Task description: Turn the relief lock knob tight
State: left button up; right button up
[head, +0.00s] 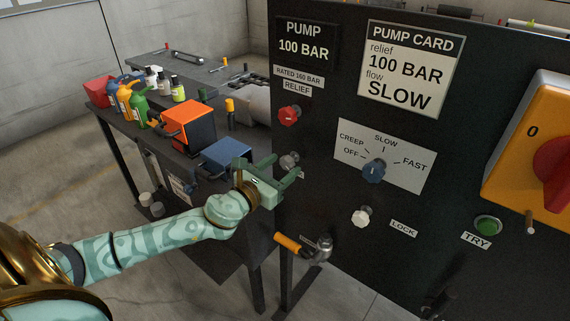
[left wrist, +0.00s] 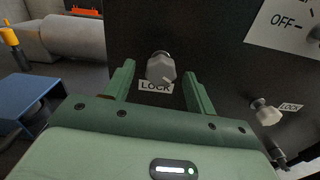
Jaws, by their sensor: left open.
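The relief lock knob (head: 289,161) is a small grey knob on the dark panel, below the red relief knob (head: 289,116). It also shows in the left wrist view (left wrist: 161,68), above a LOCK label (left wrist: 156,87). My left gripper (head: 284,168) is open, pale green, and reaches the panel from the left. In the left wrist view its two fingers stand on either side of the grey knob, with gaps on both sides. I cannot tell how deep the knob sits between them. My right gripper is not in view.
An orange-handled valve (head: 289,243) is below. A bench with bottles, an orange-topped box (head: 187,127) and a blue box (head: 227,154) stands left of the panel.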

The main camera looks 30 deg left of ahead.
pick_arm(q)
jog(key=shift+w+d, duration=0.1)
jog(key=shift+w, duration=0.85)
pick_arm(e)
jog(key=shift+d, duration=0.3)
pick_arm(q)
jog(key=c, duration=1)
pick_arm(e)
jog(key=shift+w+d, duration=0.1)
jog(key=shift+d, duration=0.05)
